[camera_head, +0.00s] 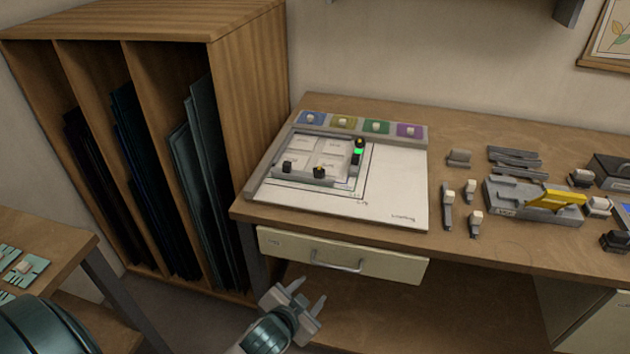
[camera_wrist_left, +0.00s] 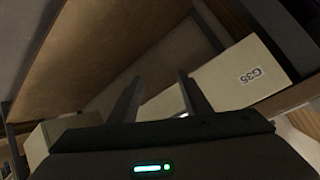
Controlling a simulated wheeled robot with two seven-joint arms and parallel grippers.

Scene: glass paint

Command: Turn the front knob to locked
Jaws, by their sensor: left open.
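A pale board (camera_head: 398,190) on the workbench carries a grey frame with glass panes (camera_head: 318,155) inside. Two small dark knobs stand on the frame's front bar, a left one (camera_head: 288,167) and a right one (camera_head: 319,172). I cannot tell which way the front knobs are set. My left gripper (camera_head: 310,292) is open and empty, below and in front of the bench's drawer, well apart from the knobs. Its two fingers also show in the left wrist view (camera_wrist_left: 160,77). My right gripper is not in view.
The drawer (camera_head: 392,270) under the bench top is shut; a drawer front labelled G35 (camera_wrist_left: 225,80) shows in the wrist view. A wooden rack (camera_head: 235,85) of dark sheets stands left. Small tools and a yellow-handled item (camera_head: 556,199) lie right of the board.

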